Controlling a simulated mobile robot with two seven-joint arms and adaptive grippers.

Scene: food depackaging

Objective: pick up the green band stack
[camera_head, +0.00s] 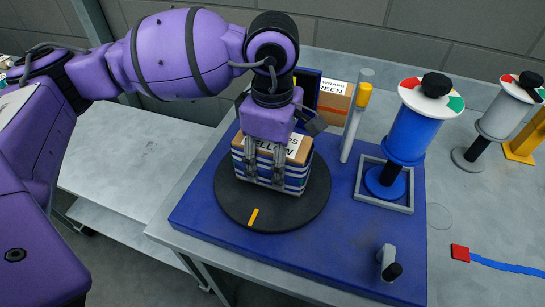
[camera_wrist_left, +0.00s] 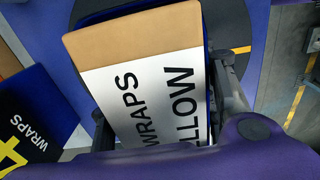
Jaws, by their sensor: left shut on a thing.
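My left gripper (camera_head: 264,178) comes down from above and is shut on a blue-and-white striped stack (camera_head: 297,180). The stack has a tan top and a white label reading WRAPS YELLOW. It is on or just above a black round turntable (camera_head: 230,200); I cannot tell whether it touches. In the left wrist view the yellow-labelled stack (camera_wrist_left: 150,85) sits between the fingers. A tan box with a label reading GREEN (camera_head: 335,98) stands behind, partly hidden by my arm and a post. No green band shows on it. My right gripper is not in view.
The turntable sits on a blue base plate (camera_head: 345,250). To its right are a grey post (camera_head: 352,130) with a yellow piece and a blue roll (camera_head: 410,130) on a stand. A small grey lever (camera_head: 387,262) is at front right. A red tab (camera_head: 460,253) with blue tape lies farther right.

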